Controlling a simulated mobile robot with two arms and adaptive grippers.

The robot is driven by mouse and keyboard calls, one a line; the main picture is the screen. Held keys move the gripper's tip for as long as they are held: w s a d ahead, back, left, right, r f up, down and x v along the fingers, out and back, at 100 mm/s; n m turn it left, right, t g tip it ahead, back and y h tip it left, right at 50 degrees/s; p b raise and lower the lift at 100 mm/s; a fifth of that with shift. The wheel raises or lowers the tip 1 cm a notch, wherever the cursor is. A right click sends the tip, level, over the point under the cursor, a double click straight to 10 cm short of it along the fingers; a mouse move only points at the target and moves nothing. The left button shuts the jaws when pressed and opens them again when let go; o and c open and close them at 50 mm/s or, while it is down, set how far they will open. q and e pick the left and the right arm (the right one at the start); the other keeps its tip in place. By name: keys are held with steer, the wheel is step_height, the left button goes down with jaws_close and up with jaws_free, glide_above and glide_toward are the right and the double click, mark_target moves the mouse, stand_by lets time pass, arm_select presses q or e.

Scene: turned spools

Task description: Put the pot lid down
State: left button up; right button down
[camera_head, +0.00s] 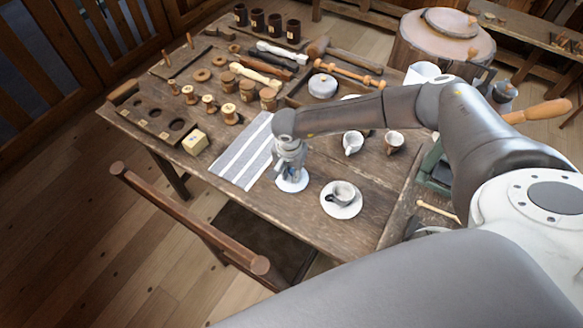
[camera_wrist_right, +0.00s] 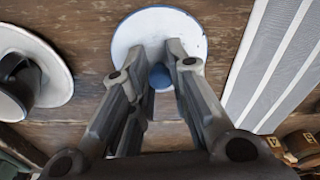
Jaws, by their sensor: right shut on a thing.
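The pot lid (camera_wrist_right: 160,30) is a round white disc with a thin blue rim and a blue knob (camera_wrist_right: 160,77). It also shows in the head view (camera_head: 291,184) below my right gripper, over the table between the striped cloth and a cup on a saucer. My right gripper (camera_head: 289,167) points down with its fingers on either side of the knob, shut on it. In the right wrist view the fingers (camera_wrist_right: 160,75) hide part of the lid. I cannot tell whether the lid touches the wooden table (camera_head: 290,218). My left gripper is not in view.
A cup (camera_head: 343,192) on a white saucer (camera_head: 341,210) stands close to the lid's right. A striped cloth (camera_head: 243,152) lies to its left. Two mugs (camera_head: 353,143) (camera_head: 394,142) stand farther back. Bare table lies in front; a chair (camera_head: 190,215) stands at the near edge.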

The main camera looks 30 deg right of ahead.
mark_target(290, 180)
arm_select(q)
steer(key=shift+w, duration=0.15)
arm_select(e)
steer(key=c, duration=1.8)
jaws_free()
steer(key=shift+f, duration=0.2)
steer(key=shift+c, duration=0.2)
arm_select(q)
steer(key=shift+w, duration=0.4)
arm_select(e)
steer(key=o, duration=0.5)
steer(key=shift+r, duration=0.1)
steer(key=shift+c, duration=0.2)
steer(key=shift+r, duration=0.25)
arm_select(q)
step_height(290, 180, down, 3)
steer(key=b, duration=0.3)
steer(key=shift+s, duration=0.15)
arm_select(e)
step_height(290, 180, up, 12)
steer(key=a, duration=0.1)
steer(key=shift+s+f, duration=0.15)
steer(key=shift+s, duration=0.3)
